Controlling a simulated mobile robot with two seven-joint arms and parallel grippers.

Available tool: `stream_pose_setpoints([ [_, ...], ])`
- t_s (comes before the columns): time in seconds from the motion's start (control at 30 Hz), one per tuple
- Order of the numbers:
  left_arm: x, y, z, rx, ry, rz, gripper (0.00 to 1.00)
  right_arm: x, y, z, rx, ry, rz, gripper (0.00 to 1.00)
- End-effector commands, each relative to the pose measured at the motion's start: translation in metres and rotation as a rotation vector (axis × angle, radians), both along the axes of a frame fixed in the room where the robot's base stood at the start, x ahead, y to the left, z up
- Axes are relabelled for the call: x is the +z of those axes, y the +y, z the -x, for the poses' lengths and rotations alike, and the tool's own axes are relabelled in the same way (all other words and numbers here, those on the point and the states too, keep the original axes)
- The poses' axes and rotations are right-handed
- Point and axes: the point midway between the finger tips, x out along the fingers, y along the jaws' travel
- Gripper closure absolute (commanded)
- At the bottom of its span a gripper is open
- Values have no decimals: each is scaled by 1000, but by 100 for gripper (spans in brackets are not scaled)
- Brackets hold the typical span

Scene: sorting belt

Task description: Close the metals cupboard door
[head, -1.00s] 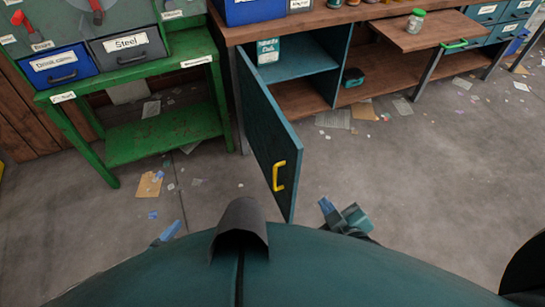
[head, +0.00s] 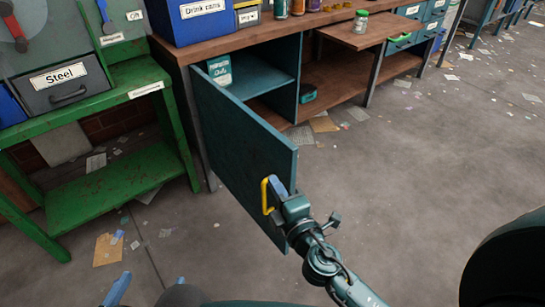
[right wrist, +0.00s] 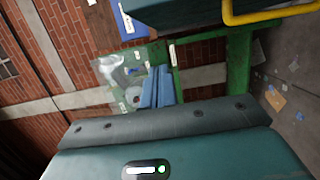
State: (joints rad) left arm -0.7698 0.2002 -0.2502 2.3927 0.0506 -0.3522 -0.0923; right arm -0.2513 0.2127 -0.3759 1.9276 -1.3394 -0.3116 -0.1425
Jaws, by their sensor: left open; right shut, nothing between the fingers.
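The teal cupboard door (head: 235,140) stands open, swung out from the cupboard (head: 262,80) under the wooden bench. Its yellow handle (head: 265,195) is on the outer face near the free edge. My right gripper (head: 278,187) is shut and empty, right beside the handle in front of the door face; I cannot tell whether it touches. In the right wrist view its blue fingers (right wrist: 155,88) are together, with the handle (right wrist: 275,14) and door (right wrist: 190,10) at the top. My left gripper (head: 148,285) is open at the bottom left, well away from the door.
A green bench (head: 110,188) with a Steel drawer (head: 68,88) stands left of the door. A pull-out shelf (head: 365,32) with a jar (head: 361,20) is at the upper right. The floor right of the door is clear apart from paper scraps.

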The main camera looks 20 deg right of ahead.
Motion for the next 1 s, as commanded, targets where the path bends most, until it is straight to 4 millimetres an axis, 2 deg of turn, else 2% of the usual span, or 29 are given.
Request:
stream_pose_setpoints([
  [0.17,9,2,1,12,-1,15,21,4,4,-38,-1,-3,-1,100],
  [0.4,11,4,2,17,-3,22,21,2,10,-87,0,-2,-2,100],
  [0.5,12,4,2,19,-3,25,21,1,-9,-90,-3,1,1,100],
  [0.6,12,4,2,19,-2,25,21,0,-19,-94,-1,1,0,100],
  [0.8,12,4,3,19,-1,26,21,0,-28,-97,-1,1,-3,100],
  [1.0,12,4,3,19,-1,26,21,0,-28,-97,-1,1,-4,100],
])
